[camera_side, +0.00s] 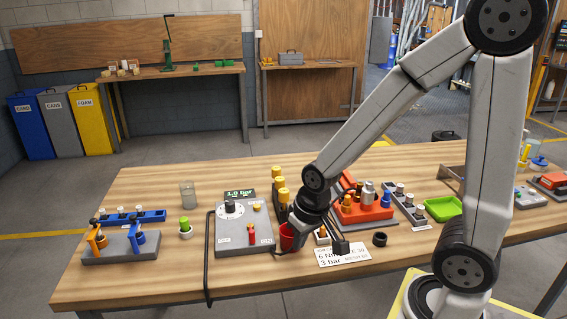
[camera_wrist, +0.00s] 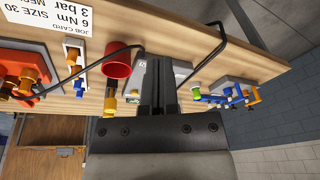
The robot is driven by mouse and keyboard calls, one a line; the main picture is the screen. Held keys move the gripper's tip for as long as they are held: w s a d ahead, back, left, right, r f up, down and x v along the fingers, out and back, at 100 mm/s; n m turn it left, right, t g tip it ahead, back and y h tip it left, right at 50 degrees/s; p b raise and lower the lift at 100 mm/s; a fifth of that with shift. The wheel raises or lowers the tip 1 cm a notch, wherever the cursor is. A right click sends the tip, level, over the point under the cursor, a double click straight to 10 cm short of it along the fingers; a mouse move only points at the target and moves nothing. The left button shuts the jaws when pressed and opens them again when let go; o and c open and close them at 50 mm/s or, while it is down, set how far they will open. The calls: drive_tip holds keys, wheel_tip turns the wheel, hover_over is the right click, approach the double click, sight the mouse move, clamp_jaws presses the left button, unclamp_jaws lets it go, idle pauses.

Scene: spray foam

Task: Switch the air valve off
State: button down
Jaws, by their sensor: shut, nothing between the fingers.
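The grey air panel (camera_side: 243,232) lies on the workbench in the side view, with a white dial, a black knob and a display reading 1.0 bar. A small red valve lever (camera_side: 251,234) stands upright near its front, between white labels too small to read. My gripper (camera_side: 296,238) is shut and empty, to the right of the panel by a red cup (camera_side: 287,237). In the wrist view my shut fingers (camera_wrist: 157,62) cover most of the panel (camera_wrist: 184,70). The lever is hidden there, and I cannot tell if anything touches it.
The red cup (camera_wrist: 117,60) is close beside my fingers. Yellow-topped cans (camera_side: 279,184) stand behind it. A black hose (camera_side: 208,255) runs along the panel's left side over the bench edge. A job card (camera_side: 343,256) lies to the right. A blue-railed fixture (camera_side: 122,240) stands far left.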

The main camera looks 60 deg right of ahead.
sight(251, 230)
drive_tip(key=w+d+m+y, duration=0.1)
drive_tip(key=w+d+m, duration=0.4)
drive_tip(key=m, duration=0.8)
drive_tip(key=w+d+f+m+t+y, duration=0.1)
drive_tip(key=w+d+m, duration=0.3)
drive_tip(key=d+m, duration=0.3)
drive_tip(key=shift+w+m, duration=0.4)
drive_tip(key=shift+m, duration=2.5)
drive_tip(key=x, duration=1)
drive_tip(key=shift+a, duration=0.2)
drive_tip(key=shift+w+a, duration=0.6)
drive_tip(key=shift+w, duration=0.2)
drive_tip(key=shift+w+a, duration=0.55)
drive_tip(key=shift+w, duration=0.25)
